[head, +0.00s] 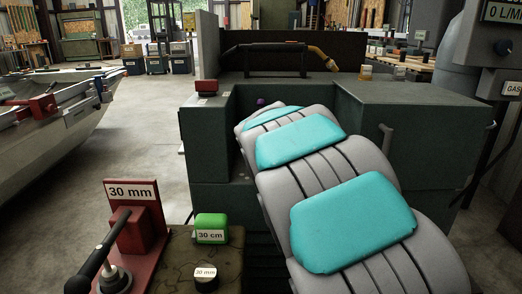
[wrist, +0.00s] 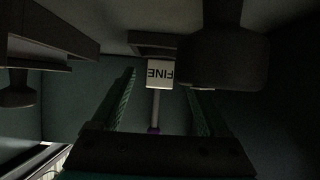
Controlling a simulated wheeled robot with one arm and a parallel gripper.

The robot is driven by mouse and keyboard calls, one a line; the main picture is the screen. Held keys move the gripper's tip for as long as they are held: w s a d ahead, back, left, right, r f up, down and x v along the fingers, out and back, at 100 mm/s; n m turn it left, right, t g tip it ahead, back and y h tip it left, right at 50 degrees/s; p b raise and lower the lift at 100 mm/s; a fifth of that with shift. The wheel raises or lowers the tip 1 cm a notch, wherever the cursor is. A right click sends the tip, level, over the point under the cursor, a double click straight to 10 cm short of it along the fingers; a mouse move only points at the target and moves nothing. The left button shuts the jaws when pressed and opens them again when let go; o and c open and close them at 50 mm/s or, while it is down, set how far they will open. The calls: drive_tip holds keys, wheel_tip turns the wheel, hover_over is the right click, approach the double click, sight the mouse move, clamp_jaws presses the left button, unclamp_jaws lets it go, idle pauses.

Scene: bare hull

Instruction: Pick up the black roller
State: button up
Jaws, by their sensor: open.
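In the wrist view my gripper (wrist: 163,84) is open, its two green-tinted textured fingers apart. A white tag reading FINE (wrist: 160,74), upside down, and a pale shaft (wrist: 155,112) with a purple end show between the fingers. A dark, rounded block (wrist: 225,62) fills the upper right, close by the right finger; I cannot tell whether it is the black roller. In the head view my grey and teal arm reaches into the recess of a dark green cabinet (head: 420,115), and my gripper is hidden there. A small purple spot (head: 260,102) shows beside the arm.
Dark walls and an overhanging dark piece (wrist: 45,30) crowd the wrist view. In the head view, a red 30 mm stand (head: 135,225) with a black-handled tool (head: 98,252), a green 30 cm block (head: 211,228) and a black 30 mm cylinder (head: 206,281) are at lower left. A hull (head: 60,120) stands left.

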drive_tip(key=shift+x, duration=1)
clamp_jaws()
